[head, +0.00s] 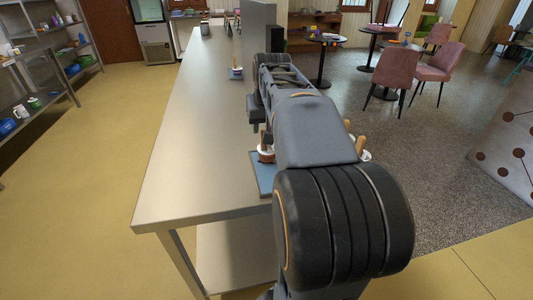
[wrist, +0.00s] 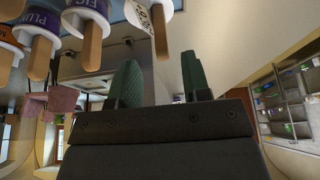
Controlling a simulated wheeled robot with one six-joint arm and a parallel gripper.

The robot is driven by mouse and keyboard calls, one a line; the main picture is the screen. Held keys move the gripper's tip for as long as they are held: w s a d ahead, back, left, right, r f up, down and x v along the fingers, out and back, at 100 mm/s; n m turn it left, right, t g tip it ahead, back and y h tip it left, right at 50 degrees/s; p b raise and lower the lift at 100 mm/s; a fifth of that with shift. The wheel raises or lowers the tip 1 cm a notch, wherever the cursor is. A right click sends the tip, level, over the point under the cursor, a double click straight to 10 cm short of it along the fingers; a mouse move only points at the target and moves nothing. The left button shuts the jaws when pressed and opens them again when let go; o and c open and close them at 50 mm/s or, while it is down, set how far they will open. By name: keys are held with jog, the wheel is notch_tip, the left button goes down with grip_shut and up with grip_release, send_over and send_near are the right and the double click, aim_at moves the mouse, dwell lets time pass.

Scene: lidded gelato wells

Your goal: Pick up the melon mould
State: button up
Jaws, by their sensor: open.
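My gripper (wrist: 162,84) shows in the wrist view with two green fingers apart and nothing between them. Several moulds with wooden sticks hang into the upper left of this view, which looks upside down. One reads PLUM (wrist: 46,20), one reads FIG (wrist: 97,6), and a third has a cut-off label (wrist: 140,16). An orange label at the left edge (wrist: 9,48) shows only a first letter M, so I cannot tell whether it is the melon mould. In the head view my arm hides most of the moulds.
A blue tray (head: 262,174) lies on the long steel counter (head: 190,130), with a brown and white mould (head: 266,154) at its edge. Wooden sticks (head: 361,144) show right of my arm. A small item on blue (head: 236,73) stands farther back. The counter's left side is clear.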

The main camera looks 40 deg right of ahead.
jog(key=x, duration=0.4)
jog(key=shift+w+a, duration=0.1)
jog(key=shift+a, duration=0.05)
jog(key=shift+c, duration=0.4)
grip_shut()
